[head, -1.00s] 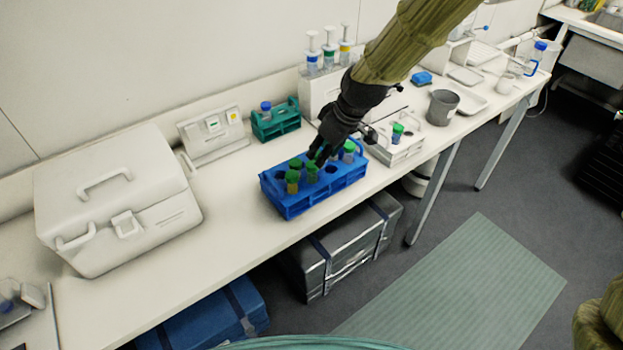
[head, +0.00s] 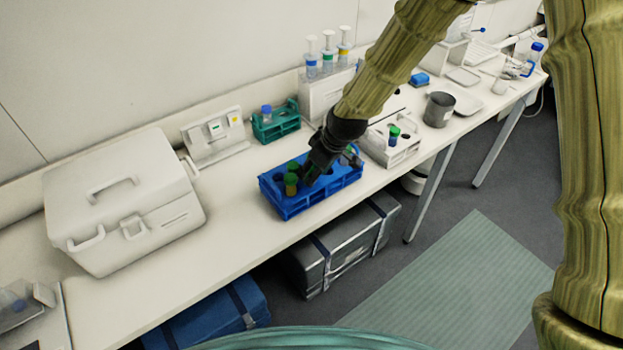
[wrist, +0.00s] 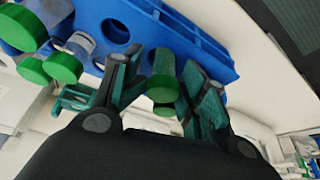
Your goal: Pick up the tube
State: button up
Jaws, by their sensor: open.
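A blue rack (head: 285,208) stands on the bench and holds several green-capped tubes. My gripper (head: 309,176) reaches down over the rack's middle in the head view and hides part of it. In the wrist view my gripper (wrist: 160,92) is open, with its two fingers on either side of a green-capped tube (wrist: 163,82). The fingers look close to the tube; I cannot tell whether they touch it. Other green-capped tubes (wrist: 63,68) sit in the rack to the left in the wrist view. A blue-capped tube in the rack is partly behind my gripper in the head view.
A white lidded box (head: 120,200) stands at the left. A teal rack (head: 275,124) is behind the blue rack. A white rack (head: 392,152) and a grey cup (head: 440,109) are to the right. The bench front left of the rack is clear.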

jog(key=shift+x, duration=0.95)
jog(key=shift+w+r, duration=0.1)
jog(key=shift+r, duration=0.05)
jog(key=shift+c, duration=0.4)
jog(key=c, duration=0.7)
jog(key=shift+r, duration=0.15)
